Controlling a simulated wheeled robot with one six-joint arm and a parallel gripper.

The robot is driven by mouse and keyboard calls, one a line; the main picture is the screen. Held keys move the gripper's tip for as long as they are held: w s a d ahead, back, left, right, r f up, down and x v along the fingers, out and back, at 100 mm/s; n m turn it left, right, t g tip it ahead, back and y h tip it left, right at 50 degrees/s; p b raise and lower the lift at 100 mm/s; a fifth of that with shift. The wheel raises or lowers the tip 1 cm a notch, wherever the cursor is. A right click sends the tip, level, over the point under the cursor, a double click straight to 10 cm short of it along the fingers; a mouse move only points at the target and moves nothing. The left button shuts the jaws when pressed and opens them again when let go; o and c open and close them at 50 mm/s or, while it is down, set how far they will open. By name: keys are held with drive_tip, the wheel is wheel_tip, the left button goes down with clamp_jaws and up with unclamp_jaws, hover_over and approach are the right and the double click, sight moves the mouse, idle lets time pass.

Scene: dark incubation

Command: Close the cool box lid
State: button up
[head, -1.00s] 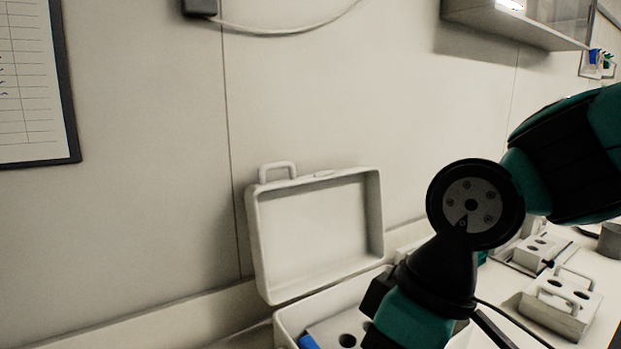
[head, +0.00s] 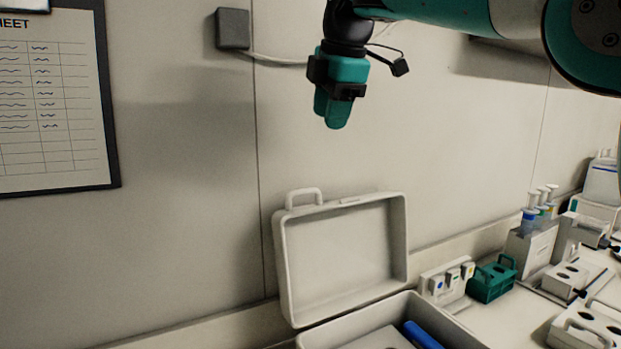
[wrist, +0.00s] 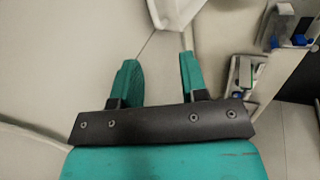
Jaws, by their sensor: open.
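The pale cool box (head: 448,310) stands at the bottom of the head view, its front cut off by the frame. Its lid (head: 342,258) is raised, standing nearly upright at the back, with a handle (head: 304,197) on its top edge. My gripper (head: 334,122) hangs fingers down, higher than the lid in the picture and apart from it. In the wrist view my gripper (wrist: 157,65) has its two green fingers spread with nothing between them. A pale edge shows beyond the fingers there; I cannot tell if it is the lid.
A blue item (head: 421,335) and a white holed block lie in the box. Right of it on the bench are a white holder (head: 447,283), a green rack (head: 493,280) and white racks (head: 565,278). A clipboard (head: 55,105) hangs on the left wall.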

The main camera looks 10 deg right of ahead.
sight(310, 190)
drive_tip(key=shift+n, duration=0.3)
drive_tip(key=x, duration=0.5)
drive_tip(key=w+b+x, duration=0.1)
drive_tip(key=x, duration=0.5)
drive_tip(key=b+x, duration=0.1)
drive_tip(key=x, duration=0.4)
drive_tip(key=shift+w+a+r, duration=0.1)
drive_tip(key=shift+w+a, duration=0.05)
drive_tip(key=shift+w, duration=0.1)
drive_tip(key=shift+c, duration=0.4)
clamp_jaws()
